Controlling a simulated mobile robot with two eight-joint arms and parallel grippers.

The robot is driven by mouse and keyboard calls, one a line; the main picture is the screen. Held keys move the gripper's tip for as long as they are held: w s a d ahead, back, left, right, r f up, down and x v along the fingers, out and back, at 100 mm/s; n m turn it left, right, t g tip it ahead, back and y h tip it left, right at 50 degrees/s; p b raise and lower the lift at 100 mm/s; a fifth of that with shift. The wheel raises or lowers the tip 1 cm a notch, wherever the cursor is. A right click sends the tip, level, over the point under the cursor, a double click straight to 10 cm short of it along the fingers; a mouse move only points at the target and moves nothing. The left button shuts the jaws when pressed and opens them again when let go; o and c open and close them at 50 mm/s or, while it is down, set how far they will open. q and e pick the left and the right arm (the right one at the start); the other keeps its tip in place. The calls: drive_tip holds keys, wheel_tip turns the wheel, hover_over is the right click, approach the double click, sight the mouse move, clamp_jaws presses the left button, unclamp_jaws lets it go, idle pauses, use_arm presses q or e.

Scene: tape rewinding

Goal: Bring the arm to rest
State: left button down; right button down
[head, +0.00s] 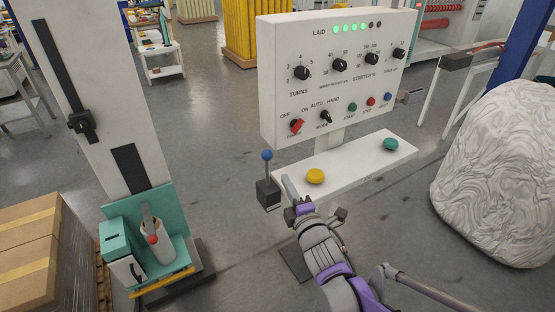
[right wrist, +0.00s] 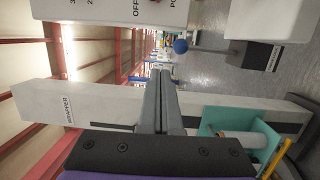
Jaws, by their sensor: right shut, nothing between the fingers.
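My right gripper (head: 287,182) is shut and empty at the left end of the white control shelf (head: 350,163). It is between the blue-knobbed lever (head: 266,156) and the yellow button (head: 315,176). I cannot tell whether it touches the shelf. In the right wrist view the fingers (right wrist: 161,75) are together with nothing between them. The lever's blue knob (right wrist: 181,46) shows just beyond and right of their tips. My left gripper is in neither view.
A white control panel (head: 330,75) with knobs and several green lights stands above the shelf. A green button (head: 391,144) is at the shelf's right. The wrapper column (head: 97,90) with its teal carriage (head: 114,241) stands left, by cardboard boxes (head: 30,255). A wrapped load (head: 505,170) is right.

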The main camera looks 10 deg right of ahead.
drive_tip(key=s+d+f+m+g+h+p, duration=0.1)
drive_tip(key=s+f+m+g, duration=0.2)
drive_tip(key=s+m, duration=0.3)
drive_tip(key=s+d+f+m+g+h+p, duration=0.1)
drive_tip(key=s+d+f+m+g+p, duration=0.1)
drive_tip(key=s+f+m+g, duration=0.2)
drive_tip(key=s+d+f+m+g+p, duration=0.1)
drive_tip(key=s+f+m+g, duration=0.3)
drive_tip(key=s+m, duration=0.5)
drive_tip(key=s+d+g, duration=0.1)
drive_tip(key=s, duration=0.7)
drive_tip(key=shift+d+m+g+h+p, duration=0.15)
drive_tip(key=shift+m+g+h+p, duration=0.15)
drive_tip(key=shift+m+g+h, duration=0.1)
